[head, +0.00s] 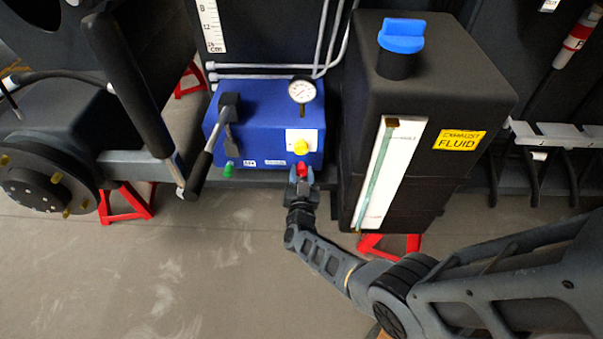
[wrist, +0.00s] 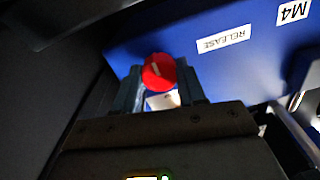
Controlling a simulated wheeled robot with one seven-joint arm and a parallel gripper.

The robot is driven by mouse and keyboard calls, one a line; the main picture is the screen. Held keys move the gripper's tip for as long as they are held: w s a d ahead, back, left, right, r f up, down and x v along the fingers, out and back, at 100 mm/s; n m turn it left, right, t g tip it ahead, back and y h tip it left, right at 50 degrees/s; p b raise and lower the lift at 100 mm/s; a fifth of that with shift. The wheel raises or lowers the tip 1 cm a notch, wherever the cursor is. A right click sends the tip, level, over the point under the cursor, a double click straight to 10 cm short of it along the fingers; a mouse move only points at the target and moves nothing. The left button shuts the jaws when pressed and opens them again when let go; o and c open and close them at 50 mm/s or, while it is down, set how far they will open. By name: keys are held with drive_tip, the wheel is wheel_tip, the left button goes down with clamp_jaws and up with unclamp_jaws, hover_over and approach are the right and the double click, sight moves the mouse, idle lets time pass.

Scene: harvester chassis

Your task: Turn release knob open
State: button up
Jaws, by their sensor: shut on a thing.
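The red release knob (head: 302,169) sits low on the front right of the blue box (head: 262,126), below a yellow knob (head: 301,147). My gripper (head: 302,177) reaches it from the front, and its fingers are shut on the red knob. In the wrist view the red knob (wrist: 159,71) lies between the two fingertips of my gripper (wrist: 160,88). A light line marks the knob's face. A white label reading RELEASE (wrist: 224,39) is on the blue box beside it.
A black exhaust fluid tank (head: 458,75) with a blue cap (head: 401,35) stands close to the right of my gripper. A black-handled lever (head: 200,172) and a green knob (head: 229,170) are on the box's left. A gauge (head: 302,90) tops the box. Open floor lies below left.

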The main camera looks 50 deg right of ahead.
drive_tip(key=shift+f, duration=0.1)
drive_tip(key=o, duration=1.1)
drive_tip(key=shift+c, duration=0.2)
drive_tip(key=p+v, duration=0.2)
drive_tip(key=v, duration=0.5)
drive_tip(key=shift+s+a, duration=0.25)
drive_tip(key=shift+a, duration=0.05)
drive_tip(key=shift+a, duration=0.1)
